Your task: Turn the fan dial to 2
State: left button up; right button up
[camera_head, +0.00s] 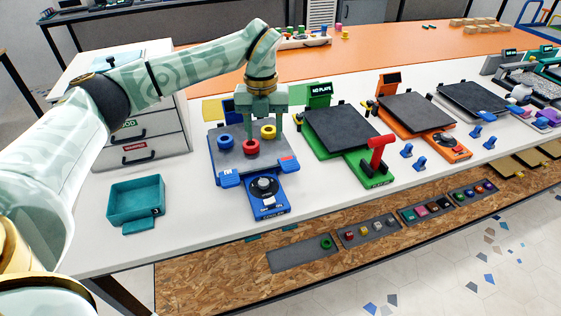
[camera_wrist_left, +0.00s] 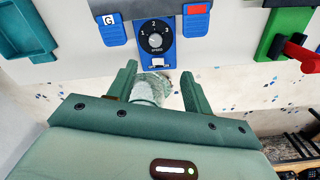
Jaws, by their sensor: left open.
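My left gripper (camera_head: 264,128) is open and empty, pointing down over the blue printer's plate, behind the dial in the head view. In the left wrist view the open fingers (camera_wrist_left: 158,72) lie apart from the dial, one to each side below it. My right gripper is not in view.
Blue, red and yellow rings (camera_head: 251,147) are at the blue printer's plate. A teal tray (camera_head: 137,203) stands to the left, a drawer unit (camera_head: 140,140) behind it. A green printer (camera_head: 345,140) with a red lever (camera_head: 377,152) stands close on the right.

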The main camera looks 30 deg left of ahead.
pick_arm(q)
jog(key=b, duration=0.4)
send_over(264, 181)
notch_tip(264, 181, down, 11)
jog(key=shift+w+f, duration=0.1)
jog(key=shift+s+f+b, duration=0.25)
jog(key=shift+f+b, duration=0.35)
jog(key=shift+f, duration=1.05)
jog(key=shift+w+f, duration=0.1)
jog(key=shift+f, duration=0.25)
jog(key=c, duration=1)
jog(key=shift+o, duration=0.2)
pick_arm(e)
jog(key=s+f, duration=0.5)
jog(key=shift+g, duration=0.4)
